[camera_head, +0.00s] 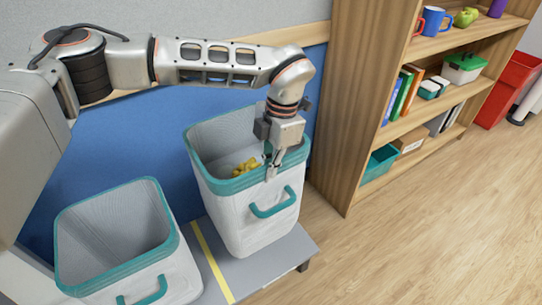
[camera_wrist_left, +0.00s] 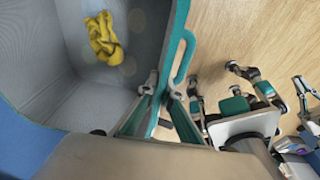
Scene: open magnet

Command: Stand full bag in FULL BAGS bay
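A white bag with a teal rim and teal handle (camera_head: 235,211) stands upright on the grey platform, right of a yellow strip. A yellow crumpled item (camera_head: 246,167) lies inside it; the item also shows in the left wrist view (camera_wrist_left: 104,38). My left gripper (camera_head: 271,174) reaches down at the bag's front rim. In the left wrist view its fingers (camera_wrist_left: 161,84) lie on both sides of the teal rim and appear closed on it. A second similar bag (camera_head: 118,236) stands left of the strip, looking empty. No FULL BAGS label is readable. My right gripper is not identifiable.
The grey platform (camera_head: 283,254) has a yellow strip (camera_head: 212,262) between the bags. A blue panel (camera_head: 140,140) is behind. A wooden shelf unit (camera_head: 352,110) stands close on the right, holding books and mugs. The wooden floor (camera_head: 420,235) at front right is clear.

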